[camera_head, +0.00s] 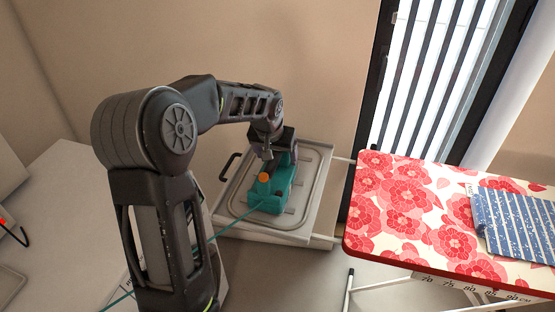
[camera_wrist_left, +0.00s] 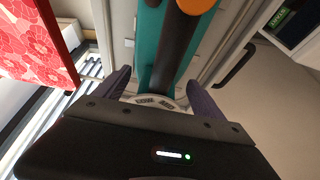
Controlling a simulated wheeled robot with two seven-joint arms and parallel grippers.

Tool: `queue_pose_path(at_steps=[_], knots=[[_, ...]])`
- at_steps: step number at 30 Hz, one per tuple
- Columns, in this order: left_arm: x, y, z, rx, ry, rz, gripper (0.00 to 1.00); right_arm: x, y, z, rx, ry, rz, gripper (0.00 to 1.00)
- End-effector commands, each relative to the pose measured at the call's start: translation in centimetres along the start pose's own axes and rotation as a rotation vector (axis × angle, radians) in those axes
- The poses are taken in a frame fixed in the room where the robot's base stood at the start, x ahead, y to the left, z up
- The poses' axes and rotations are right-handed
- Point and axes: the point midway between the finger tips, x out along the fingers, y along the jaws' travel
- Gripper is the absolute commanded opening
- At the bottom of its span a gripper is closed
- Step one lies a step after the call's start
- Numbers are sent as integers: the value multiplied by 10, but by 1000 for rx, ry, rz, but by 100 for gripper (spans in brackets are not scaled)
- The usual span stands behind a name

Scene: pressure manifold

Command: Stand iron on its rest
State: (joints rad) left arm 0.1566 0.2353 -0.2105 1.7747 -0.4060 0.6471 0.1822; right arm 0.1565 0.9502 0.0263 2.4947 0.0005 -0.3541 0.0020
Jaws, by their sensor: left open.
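The teal iron (camera_head: 266,201) with an orange knob is on the light metal rest (camera_head: 226,209), a tray-like plate left of the ironing board. I cannot tell for sure whether it lies flat or stands on its heel. My left gripper (camera_head: 270,150) is over the iron's far end, partly hiding it. In the left wrist view, my left gripper (camera_wrist_left: 160,92) is open, with a dark finger on each side of the iron (camera_wrist_left: 148,45) and its dark handle. Whether the fingers touch it is unclear. My right gripper is not in view.
The ironing board (camera_head: 400,225) has a red floral cover, with a folded blue patterned cloth (camera_head: 515,222) on it. A teal cord (camera_head: 232,225) runs from the iron behind my left arm. A pale table (camera_head: 65,215) stands left. A wall is close behind the rest.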

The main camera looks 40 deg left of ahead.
Motion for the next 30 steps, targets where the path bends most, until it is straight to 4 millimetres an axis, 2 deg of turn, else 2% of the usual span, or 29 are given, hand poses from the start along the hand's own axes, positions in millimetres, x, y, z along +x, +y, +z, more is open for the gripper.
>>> queue_pose_path(at_steps=[4,9,26,30], knots=[[-26,0,-1,0,5,1,80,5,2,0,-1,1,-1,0],[-46,1,-1,0,4,1,80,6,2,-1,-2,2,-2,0],[-49,0,-1,0,2,1,80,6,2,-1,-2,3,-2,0],[-55,0,-3,0,3,1,80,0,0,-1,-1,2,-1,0]])
